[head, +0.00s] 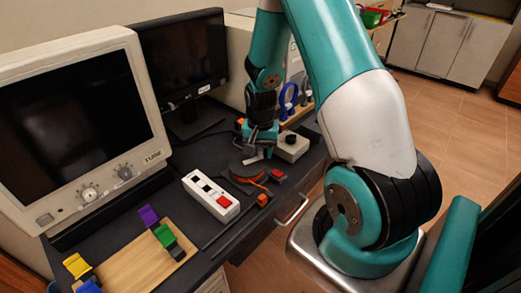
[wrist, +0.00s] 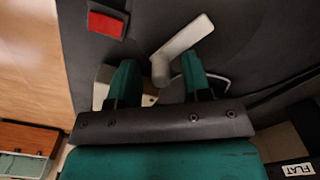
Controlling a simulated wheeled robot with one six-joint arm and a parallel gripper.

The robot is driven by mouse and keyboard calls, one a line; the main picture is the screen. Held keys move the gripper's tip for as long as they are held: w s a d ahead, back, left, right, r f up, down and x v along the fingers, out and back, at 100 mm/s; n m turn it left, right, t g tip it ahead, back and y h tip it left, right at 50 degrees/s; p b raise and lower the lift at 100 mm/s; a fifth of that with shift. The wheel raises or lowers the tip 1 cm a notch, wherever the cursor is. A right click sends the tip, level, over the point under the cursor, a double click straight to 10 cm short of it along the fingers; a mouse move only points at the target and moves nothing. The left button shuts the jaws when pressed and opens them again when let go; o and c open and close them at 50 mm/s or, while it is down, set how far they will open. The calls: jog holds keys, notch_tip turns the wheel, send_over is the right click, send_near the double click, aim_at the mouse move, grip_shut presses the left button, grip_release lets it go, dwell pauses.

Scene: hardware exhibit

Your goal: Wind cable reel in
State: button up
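The cable reel (head: 240,174), a dark drum with orange cable around it, sits on the black desk near its front edge. A grey crank arm (head: 253,159) shows at its top. In the wrist view the crank (wrist: 185,40) is a flat light-grey bar with a round knob (wrist: 160,71) at its near end. My gripper (head: 262,150) is over the reel's far side. In the wrist view my gripper (wrist: 158,68) is open, with a teal finger on each side of the knob and visible gaps. The drum is hard to make out there.
A power strip (head: 211,196) lies left of the reel. A beige box (head: 291,146) stands behind. A monitor (head: 80,120) and wooden tray (head: 137,262) are at left.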

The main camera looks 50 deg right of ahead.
notch_tip(320, 180, up, 17)
jog(key=shift+r, duration=0.2)
dwell(0.5)
dwell(0.4)
jog(key=s+a+r+n+t+y, duration=0.1)
jog(key=a+r+n, duration=0.1)
jog(key=a+n, duration=0.35)
jog(key=s+a+r+n+y, duration=0.1)
jog(key=s+a+r+n, duration=0.1)
jog(key=a, duration=0.7)
jog(key=s+a+r+n+g+y, duration=0.1)
jog(key=s+a+r+n+y, duration=0.1)
jog(key=s+a+n, duration=0.8)
jog(key=s+a, duration=0.4)
jog(key=a, duration=0.1)
jog(key=shift+s+r, duration=0.15)
jog(key=shift+r, duration=0.25)
